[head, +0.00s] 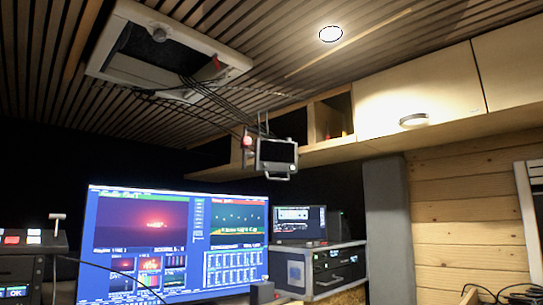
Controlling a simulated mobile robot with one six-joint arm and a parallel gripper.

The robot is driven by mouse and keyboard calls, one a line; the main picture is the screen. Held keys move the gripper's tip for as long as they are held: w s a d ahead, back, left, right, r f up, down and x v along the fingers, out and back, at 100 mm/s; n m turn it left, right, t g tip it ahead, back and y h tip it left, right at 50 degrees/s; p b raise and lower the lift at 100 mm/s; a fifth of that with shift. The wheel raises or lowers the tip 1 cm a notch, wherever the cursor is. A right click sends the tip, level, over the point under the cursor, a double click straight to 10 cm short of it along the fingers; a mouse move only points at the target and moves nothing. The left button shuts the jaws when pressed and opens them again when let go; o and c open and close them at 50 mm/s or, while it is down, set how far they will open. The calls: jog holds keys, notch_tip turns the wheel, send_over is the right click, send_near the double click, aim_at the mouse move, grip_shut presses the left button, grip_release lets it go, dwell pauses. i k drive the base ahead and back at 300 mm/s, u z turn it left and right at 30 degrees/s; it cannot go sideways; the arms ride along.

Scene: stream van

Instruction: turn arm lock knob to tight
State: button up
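A small dark-screened monitor (276,155) hangs below the ceiling on an arm near the middle of the head view. A small round reddish knob (247,141) shows just left of the monitor's upper corner. It may be the arm lock knob, but no marking can be read and I cannot tell how it is turned. A red piece (216,63) also shows at the edge of the ceiling hatch. My gripper is not in view.
The ceiling hatch (120,20) has dark cables (205,92) running down towards the monitor. Wooden cabinets (420,90) line the upper right. Below stand a large lit screen (90,245), a rack unit (297,272) and, at left, a control panel (35,255). A grey pillar (388,230) stands at right.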

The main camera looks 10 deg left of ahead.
aim_at(246, 141)
jog(key=u, duration=0.05)
jog(key=i, duration=1)
jog(key=u, duration=0.1)
